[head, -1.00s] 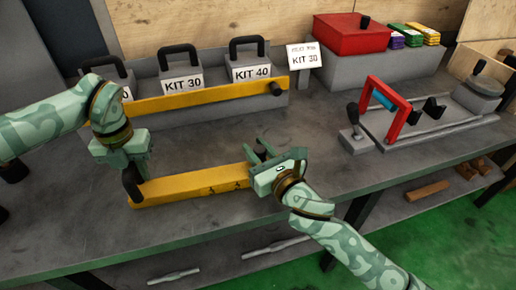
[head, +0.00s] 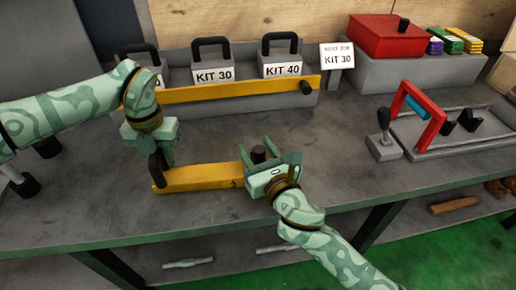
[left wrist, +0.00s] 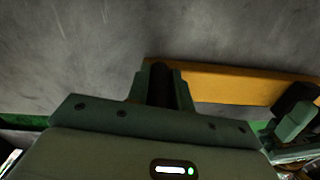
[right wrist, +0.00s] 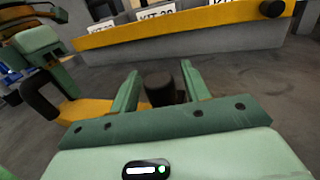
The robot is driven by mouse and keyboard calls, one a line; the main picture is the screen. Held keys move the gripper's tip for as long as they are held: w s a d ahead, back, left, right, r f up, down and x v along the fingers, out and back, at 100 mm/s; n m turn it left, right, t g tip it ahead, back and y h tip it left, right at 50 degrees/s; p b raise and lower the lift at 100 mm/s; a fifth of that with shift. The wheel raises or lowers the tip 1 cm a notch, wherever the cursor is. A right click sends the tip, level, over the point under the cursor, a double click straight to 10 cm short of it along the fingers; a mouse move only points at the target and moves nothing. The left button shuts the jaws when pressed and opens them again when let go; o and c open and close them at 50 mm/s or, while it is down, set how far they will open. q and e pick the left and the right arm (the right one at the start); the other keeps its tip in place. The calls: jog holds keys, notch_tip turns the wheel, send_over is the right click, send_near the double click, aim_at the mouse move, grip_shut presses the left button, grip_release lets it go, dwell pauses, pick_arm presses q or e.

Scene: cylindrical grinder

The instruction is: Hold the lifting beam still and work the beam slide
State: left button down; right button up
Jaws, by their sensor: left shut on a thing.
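The lifting beam is a yellow bar (head: 205,177) lying low over the grey bench, with a black upright handle (head: 156,170) at its left end. My left gripper (head: 150,152) is shut on that handle; the left wrist view shows the dark handle (left wrist: 160,84) between its fingers. A black knob (head: 258,154), apparently the beam slide's, stands towards the beam's right end. My right gripper (right wrist: 160,82) is open, with its fingers on either side of the knob (right wrist: 159,90); gaps show beside it. The gripper hides the beam's right end.
Behind, a grey rack with a yellow front bar (head: 220,91) holds handled kit blocks, including KIT 30 (head: 213,75) and KIT 40 (head: 282,70). A sign (head: 337,58) reads KIT 30. A red-framed fixture (head: 431,122) and black-topped lever (head: 384,135) stand right. Bench between is clear.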

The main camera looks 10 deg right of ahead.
jog(key=v, duration=1.2)
pick_arm(q)
jog(key=c, duration=1.1)
grip_release()
jog(key=shift+c, duration=0.2)
notch_tip(320, 180, up, 12)
jog(key=shift+f, duration=0.15)
pick_arm(e)
jog(key=shift+s+f, duration=0.1)
